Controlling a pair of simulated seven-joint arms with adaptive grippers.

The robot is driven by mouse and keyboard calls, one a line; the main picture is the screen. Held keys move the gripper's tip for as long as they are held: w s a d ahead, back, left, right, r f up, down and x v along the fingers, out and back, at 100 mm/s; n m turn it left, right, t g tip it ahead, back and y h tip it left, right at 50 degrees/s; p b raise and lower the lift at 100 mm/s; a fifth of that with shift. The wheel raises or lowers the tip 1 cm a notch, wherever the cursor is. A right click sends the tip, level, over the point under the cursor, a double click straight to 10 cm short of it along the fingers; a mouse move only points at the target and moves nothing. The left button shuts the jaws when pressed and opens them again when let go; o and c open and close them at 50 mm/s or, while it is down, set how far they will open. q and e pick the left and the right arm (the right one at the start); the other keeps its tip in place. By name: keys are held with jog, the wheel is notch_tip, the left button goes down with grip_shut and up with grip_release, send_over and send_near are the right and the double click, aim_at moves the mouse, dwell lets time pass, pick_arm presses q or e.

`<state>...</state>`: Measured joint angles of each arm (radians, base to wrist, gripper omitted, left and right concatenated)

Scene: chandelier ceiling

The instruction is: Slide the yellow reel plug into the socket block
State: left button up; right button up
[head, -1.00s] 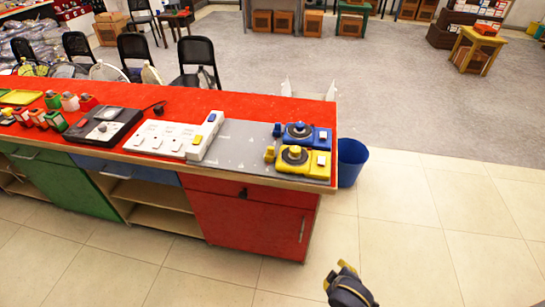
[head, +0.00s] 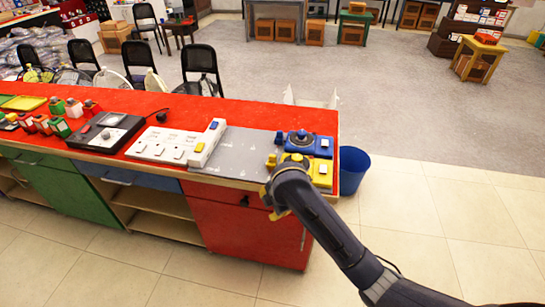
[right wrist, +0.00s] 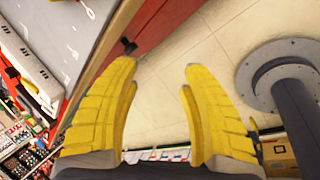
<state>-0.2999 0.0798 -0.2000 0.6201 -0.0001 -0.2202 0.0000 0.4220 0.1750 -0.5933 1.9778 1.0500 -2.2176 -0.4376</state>
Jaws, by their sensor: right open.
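The yellow reel plug (head: 321,176) sits on the grey mat at the right end of the red counter. My right arm partly covers its front left in the head view. The white socket block (head: 165,146) lies to the left of the mat, with a taller piece (head: 207,142) at its right end. It also shows at the left edge of the right wrist view (right wrist: 32,62). My right gripper (right wrist: 157,68) is open with nothing between its yellow fingers. In the head view its hand is in front of the counter edge, near the yellow reel. My left gripper is not in view.
A blue reel plug (head: 324,146) stands just behind the yellow one. The grey mat (head: 235,152) is bare between the socket block and the reels. A black device (head: 106,131) lies further left. A blue bin (head: 354,168) stands on the floor to the right.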

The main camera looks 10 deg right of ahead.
jog(key=w+a+r+n+h, duration=0.1)
jog(key=w+a+r+n, duration=0.1)
jog(key=w+r+n, duration=0.45)
jog(key=n+h, duration=0.2)
jog(key=n, duration=0.2)
send_near(273, 155)
jog(key=shift+m+g, duration=0.25)
jog(key=shift+g, duration=0.15)
jog(key=x, duration=1)
jog(key=shift+w+a, duration=0.1)
jog(key=shift+w, duration=0.15)
grip_shut()
